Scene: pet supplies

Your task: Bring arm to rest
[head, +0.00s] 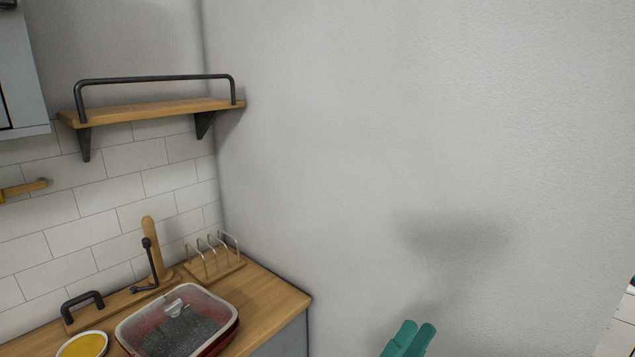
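My gripper is not clearly seen in the head view. Two teal rounded rods (408,340) poke up at the bottom edge, right of centre. I cannot tell whether they belong to my arm or are a separate thing. A soft dark shadow falls on the grey wall (420,120) above them.
A wooden counter (285,300) at lower left bears a red tray with a pale rim (232,318) and dark contents, a yellow-filled bowl (82,346), a wooden rack (215,262) and a black tap (150,262). A wooden shelf (150,111) hangs above. Bare wall fills the right.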

